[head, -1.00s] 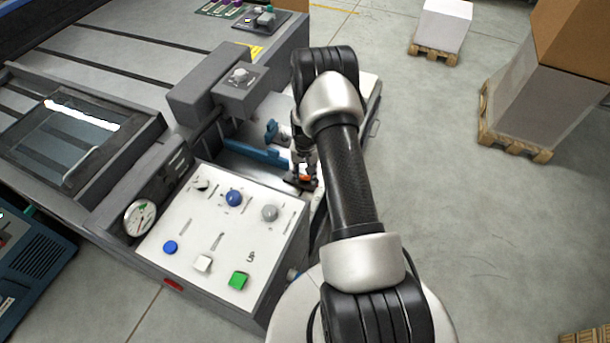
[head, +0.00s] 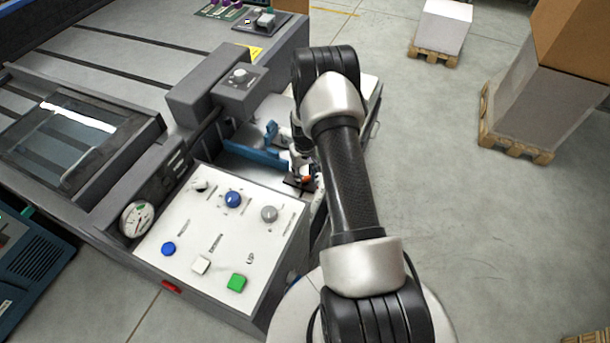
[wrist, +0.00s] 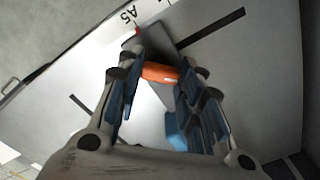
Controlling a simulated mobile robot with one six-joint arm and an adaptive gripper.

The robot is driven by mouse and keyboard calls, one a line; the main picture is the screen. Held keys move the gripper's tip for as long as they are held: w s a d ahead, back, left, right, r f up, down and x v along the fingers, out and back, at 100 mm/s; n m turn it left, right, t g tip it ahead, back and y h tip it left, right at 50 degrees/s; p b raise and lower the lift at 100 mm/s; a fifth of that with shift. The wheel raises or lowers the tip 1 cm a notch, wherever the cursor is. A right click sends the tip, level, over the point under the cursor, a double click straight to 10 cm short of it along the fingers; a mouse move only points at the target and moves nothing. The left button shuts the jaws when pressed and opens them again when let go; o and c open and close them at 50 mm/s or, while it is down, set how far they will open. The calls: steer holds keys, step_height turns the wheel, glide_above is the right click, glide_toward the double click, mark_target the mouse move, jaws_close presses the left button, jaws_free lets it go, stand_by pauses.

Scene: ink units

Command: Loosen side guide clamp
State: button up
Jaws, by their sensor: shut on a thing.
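The side guide clamp shows in the wrist view as an orange lever (wrist: 160,73) on a dark grey block (wrist: 158,38) with a small red tip. My gripper (wrist: 160,70) has its two blue-padded fingers on either side of the orange lever and is shut on it. In the head view my gripper (head: 302,166) is low over the white feed bed, partly hidden by my arm, and a bit of the orange lever (head: 308,179) shows below it. The blue side guide (head: 255,153) is left of the gripper; a blue part (wrist: 175,130) also shows between the fingers.
A control panel (head: 205,265) with knobs and buttons stands just left of my arm. A grey box with a knob (head: 238,92) overhangs the bed behind the guide. The white bed plate (wrist: 240,90) carries dark slots and an A5 mark. Pallets with boxes (head: 515,150) stand far right.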

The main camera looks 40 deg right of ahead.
mark_target(305, 178)
steer(key=o, duration=1.1)
steer(key=shift+r, duration=0.1)
step_height(305, 178, up, 12)
steer(key=shift+f, duration=0.1)
stand_by(0.4)
